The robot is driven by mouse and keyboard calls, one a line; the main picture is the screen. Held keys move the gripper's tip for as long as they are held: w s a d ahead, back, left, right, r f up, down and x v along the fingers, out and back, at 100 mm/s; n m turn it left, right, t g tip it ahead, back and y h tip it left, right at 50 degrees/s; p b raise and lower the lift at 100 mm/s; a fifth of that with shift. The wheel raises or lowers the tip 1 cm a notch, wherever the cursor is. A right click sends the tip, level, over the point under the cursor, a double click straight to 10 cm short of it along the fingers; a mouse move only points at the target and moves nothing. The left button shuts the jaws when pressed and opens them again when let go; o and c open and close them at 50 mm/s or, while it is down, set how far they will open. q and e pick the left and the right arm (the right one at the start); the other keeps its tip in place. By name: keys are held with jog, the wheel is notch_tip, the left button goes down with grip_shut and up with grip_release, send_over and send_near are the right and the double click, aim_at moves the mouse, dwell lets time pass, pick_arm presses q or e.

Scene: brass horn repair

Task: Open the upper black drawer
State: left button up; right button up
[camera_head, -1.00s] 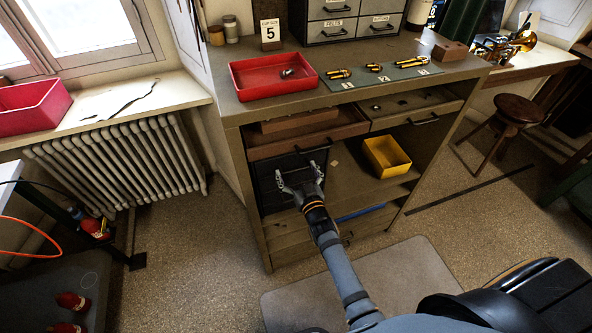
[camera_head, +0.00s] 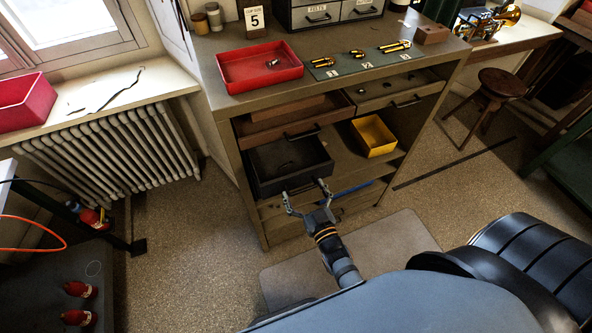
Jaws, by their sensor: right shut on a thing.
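The upper black drawer (camera_head: 292,181) stands pulled out of the workbench cabinet, under the wooden drawer on the left side. Its dark inside shows from above, with a small dark shape in it that I cannot make out. My right gripper (camera_head: 307,193) is at the front of this drawer, shut on its handle. The handle itself is hidden by the fingers and the drawer's front. My left gripper is not in view.
A wooden drawer (camera_head: 287,127) above is partly out. A yellow bin (camera_head: 374,137) stands on the shelf to the right. A red tray (camera_head: 259,68) and a green mat with brass parts lie on top.

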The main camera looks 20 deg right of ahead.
jog(key=shift+s+d+p, duration=0.1)
jog(key=shift+s+p, duration=0.3)
jog(key=shift+s, duration=1.45)
jog(key=o, duration=1.3)
jog(key=shift+s, duration=0.1)
jog(key=s, duration=1.1)
jog(key=shift+s+d, duration=0.2)
jog(key=shift+s, duration=0.2)
